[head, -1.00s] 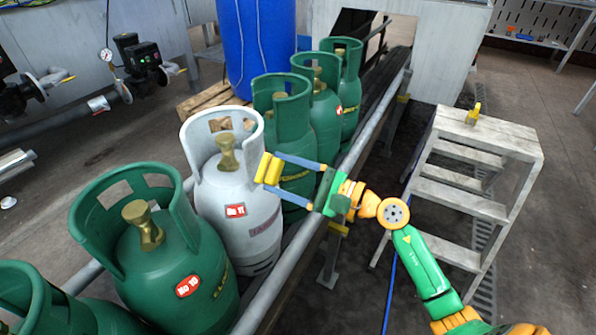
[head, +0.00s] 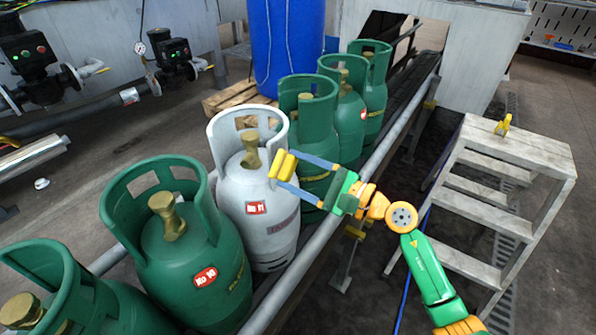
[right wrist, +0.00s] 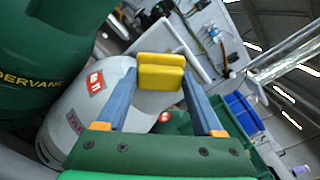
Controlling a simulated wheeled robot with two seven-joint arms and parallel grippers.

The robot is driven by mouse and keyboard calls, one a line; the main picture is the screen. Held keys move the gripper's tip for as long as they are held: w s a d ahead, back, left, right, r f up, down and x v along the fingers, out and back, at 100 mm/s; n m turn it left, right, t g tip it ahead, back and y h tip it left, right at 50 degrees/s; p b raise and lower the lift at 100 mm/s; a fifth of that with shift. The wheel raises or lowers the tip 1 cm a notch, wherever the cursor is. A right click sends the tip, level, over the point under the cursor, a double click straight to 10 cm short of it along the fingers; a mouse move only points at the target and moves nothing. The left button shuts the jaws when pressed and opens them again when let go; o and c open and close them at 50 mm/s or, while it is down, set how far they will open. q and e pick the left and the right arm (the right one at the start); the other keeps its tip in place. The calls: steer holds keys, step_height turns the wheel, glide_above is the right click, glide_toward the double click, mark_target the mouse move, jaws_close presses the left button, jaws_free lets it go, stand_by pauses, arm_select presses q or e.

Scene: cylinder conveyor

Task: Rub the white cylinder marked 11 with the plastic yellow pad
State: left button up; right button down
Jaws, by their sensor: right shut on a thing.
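The white cylinder (head: 262,225) stands on the conveyor in a row of green cylinders, with a red label that reads No 11. It also shows in the right wrist view (right wrist: 112,100), behind the gripper fingers. My right gripper (head: 284,168) is shut on the yellow pad (head: 282,166), at the right side of the white cylinder's upper body. In the right wrist view the pad (right wrist: 160,77) sits between the blue fingertips. I cannot tell whether the pad touches the cylinder. My left gripper is not in view.
A green cylinder (head: 190,255) marked No 10 stands just left of the white one. Several more green cylinders (head: 306,130) stand behind it. A conveyor rail (head: 315,245) runs along the near side. Grey steps (head: 520,150) stand at the right, with a small yellow thing (head: 503,124) on top.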

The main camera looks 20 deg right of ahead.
steer(key=shift+x, duration=0.8)
steer(key=shift+w+d+r+b, duration=0.15)
steer(key=shift+d+r+b, duration=0.1)
steer(key=shift+b, duration=0.55)
steer(key=shift+a, duration=0.2)
steer(key=shift+f, duration=0.2)
steer(key=shift+s, duration=0.2)
